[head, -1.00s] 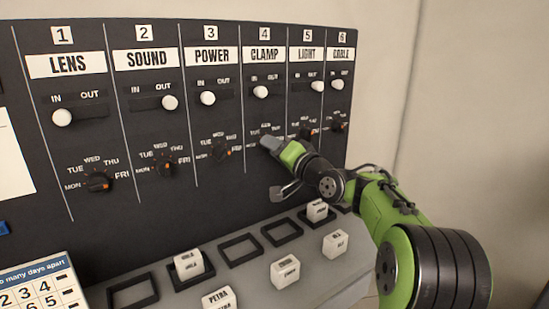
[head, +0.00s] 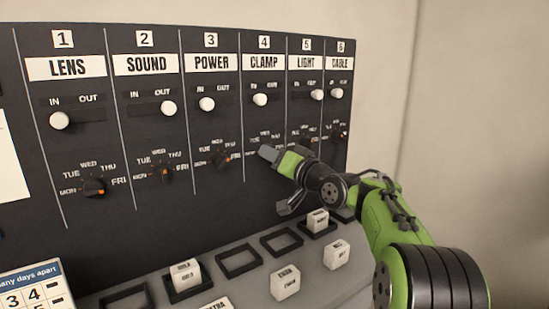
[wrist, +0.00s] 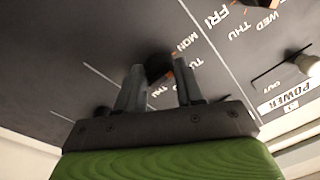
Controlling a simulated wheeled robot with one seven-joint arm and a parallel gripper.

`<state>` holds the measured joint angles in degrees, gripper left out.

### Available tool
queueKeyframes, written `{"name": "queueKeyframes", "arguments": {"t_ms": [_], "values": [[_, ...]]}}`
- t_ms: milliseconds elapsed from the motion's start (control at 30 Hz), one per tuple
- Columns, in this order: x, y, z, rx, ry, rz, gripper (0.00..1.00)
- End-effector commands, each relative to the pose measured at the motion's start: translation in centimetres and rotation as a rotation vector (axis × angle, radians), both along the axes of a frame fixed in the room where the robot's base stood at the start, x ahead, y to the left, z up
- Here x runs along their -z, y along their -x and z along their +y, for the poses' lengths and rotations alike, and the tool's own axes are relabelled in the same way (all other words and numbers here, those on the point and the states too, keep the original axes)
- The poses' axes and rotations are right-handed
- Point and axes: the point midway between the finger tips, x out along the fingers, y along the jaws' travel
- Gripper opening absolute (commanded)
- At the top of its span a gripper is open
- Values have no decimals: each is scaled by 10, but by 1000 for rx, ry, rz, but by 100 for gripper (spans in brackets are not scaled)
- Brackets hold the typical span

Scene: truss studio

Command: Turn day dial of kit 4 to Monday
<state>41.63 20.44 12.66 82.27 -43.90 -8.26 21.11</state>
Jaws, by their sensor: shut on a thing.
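The day dial of kit 4 (wrist: 158,67) is a black knob with an orange mark, seen between my fingers in the wrist view. My gripper (wrist: 160,88) is shut on it, one finger on each side. In the head view my gripper (head: 268,153) reaches the panel below the CLAMP label (head: 264,62) of kit 4 and hides the dial. White day words surround the dial, and MON (wrist: 187,43) is readable in the wrist view. I cannot tell which day the dial points to.
The dark panel carries similar columns: the kit 3 dial (head: 220,160) is left of my gripper, the kit 5 dial (head: 306,142) close on its right. White slider knobs, such as kit 4's (head: 260,100), stick out above. White blocks (head: 285,283) and black frames (head: 239,262) occupy the ledge below.

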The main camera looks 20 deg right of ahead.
Motion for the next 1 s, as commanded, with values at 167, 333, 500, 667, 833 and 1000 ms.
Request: {"name": "queueKeyframes", "arguments": {"t_ms": [167, 333, 500, 667, 833, 1000], "values": [[3, 0, -1, 1, 0, 7, 46], [1, 0, 0, 1, -1, 3, 62], [1, 0, 0, 0, -2, 2, 62], [1, 14, -5, 4, 0, 1, 62], [3, 58, -16, 8, -1, 2, 62], [5, 105, -27, 8, -2, 2, 62]]}}
